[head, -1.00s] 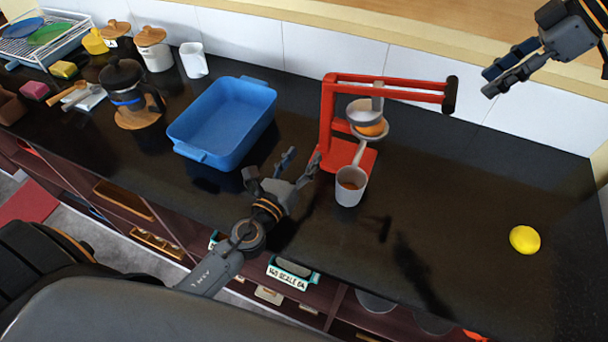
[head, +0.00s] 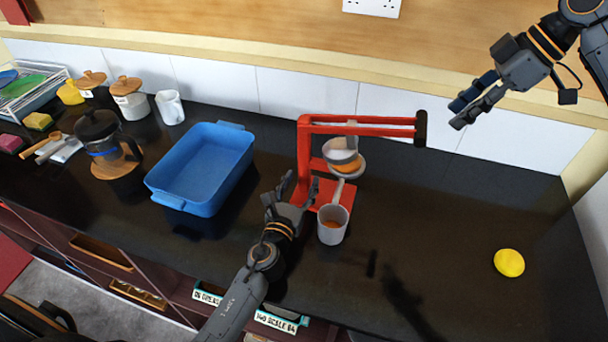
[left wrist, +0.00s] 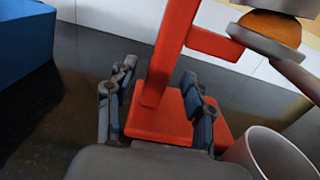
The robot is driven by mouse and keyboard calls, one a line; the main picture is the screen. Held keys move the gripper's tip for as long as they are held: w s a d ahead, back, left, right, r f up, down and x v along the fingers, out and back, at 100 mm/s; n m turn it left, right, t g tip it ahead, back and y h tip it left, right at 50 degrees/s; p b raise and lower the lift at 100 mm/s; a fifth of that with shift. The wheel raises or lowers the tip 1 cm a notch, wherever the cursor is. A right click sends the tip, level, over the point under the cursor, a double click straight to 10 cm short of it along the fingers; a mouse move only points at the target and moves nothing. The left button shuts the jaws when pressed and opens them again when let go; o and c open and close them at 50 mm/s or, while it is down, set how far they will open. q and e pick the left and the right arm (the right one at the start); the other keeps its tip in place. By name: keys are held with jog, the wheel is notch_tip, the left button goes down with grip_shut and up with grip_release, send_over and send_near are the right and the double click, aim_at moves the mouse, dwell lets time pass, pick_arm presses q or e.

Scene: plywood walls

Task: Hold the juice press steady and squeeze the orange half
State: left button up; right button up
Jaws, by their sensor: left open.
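The red juice press (head: 304,150) stands on the dark counter, its lever arm raised and level with a black grip (head: 420,128). The orange half (head: 346,167) shows under the grey pressing cup (head: 341,150); the orange also shows in the left wrist view (left wrist: 270,28). My left gripper (head: 298,187) is open just left of the press. In the left wrist view the red post appears between its fingers (left wrist: 158,72); contact is unclear. My right gripper (head: 457,113) hangs right of the black grip, apart from it, its opening unclear.
A blue tray (head: 160,197) stands left of the press, close to my left arm. A coffee press (head: 100,140) and jars (head: 130,100) stand farther left. The counter between press and lemon is clear.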

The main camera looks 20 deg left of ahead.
aim_at(303, 178)
pick_arm(q)
jog(key=shift+w, duration=1.6)
